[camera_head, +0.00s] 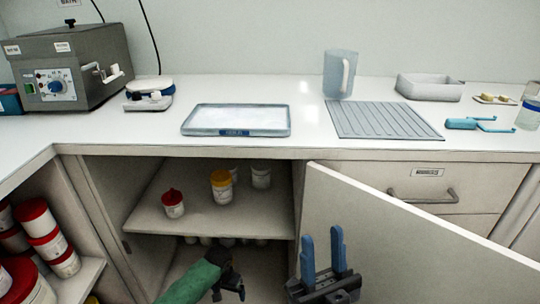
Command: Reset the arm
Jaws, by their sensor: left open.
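My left gripper (233,281) is dark, at the end of my green arm. It is low in front of the open cupboard, open, with no object seen in it. My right gripper (322,238) has two blue fingers pointing up. They stand apart with nothing between them, in front of the cupboard door's left edge. The open cupboard door (400,235) swings out to the right of my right gripper.
The cupboard shelf (150,220) holds a red-lidded jar (173,207), a yellow-lidded jar (222,190) and other jars. On the counter are a grey machine (100,55), a tray (240,108), a jug (332,75), a ribbed mat (385,120) and a white bin (430,90).

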